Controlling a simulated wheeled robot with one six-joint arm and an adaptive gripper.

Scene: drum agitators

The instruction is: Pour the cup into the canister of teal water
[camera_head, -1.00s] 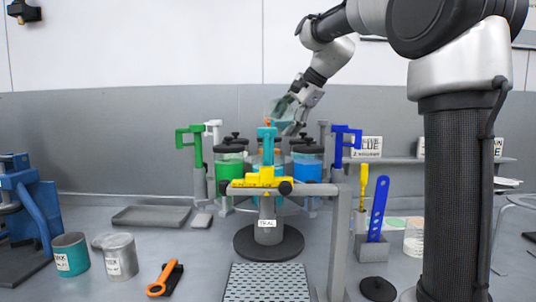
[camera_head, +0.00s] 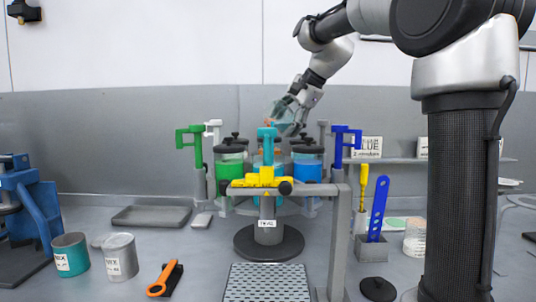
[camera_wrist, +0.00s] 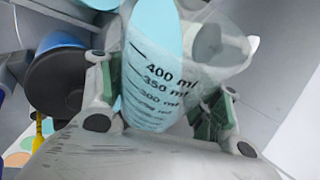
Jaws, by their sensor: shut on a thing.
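My gripper (camera_head: 292,113) is shut on a clear measuring cup (camera_wrist: 150,75) with black millilitre marks and light blue liquid in it. In the wrist view the cup lies tilted between the fingers. In the head view the cup is faint, held high just behind and above the teal tap. The teal canister (camera_head: 259,163) stands in the middle of the canister ring, largely hidden behind the teal tap (camera_head: 267,140) and the yellow tap. A label below, too blurred to read surely, marks the front post. I cannot tell whether liquid is leaving the cup.
Lidded green (camera_head: 229,169) and blue (camera_head: 307,169) canisters flank the teal one. Green (camera_head: 189,138), yellow (camera_head: 255,181) and blue (camera_head: 345,140) taps stick out around them. A grey tray (camera_head: 151,216) lies at left. Paint tins (camera_head: 121,258) stand on the front left.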

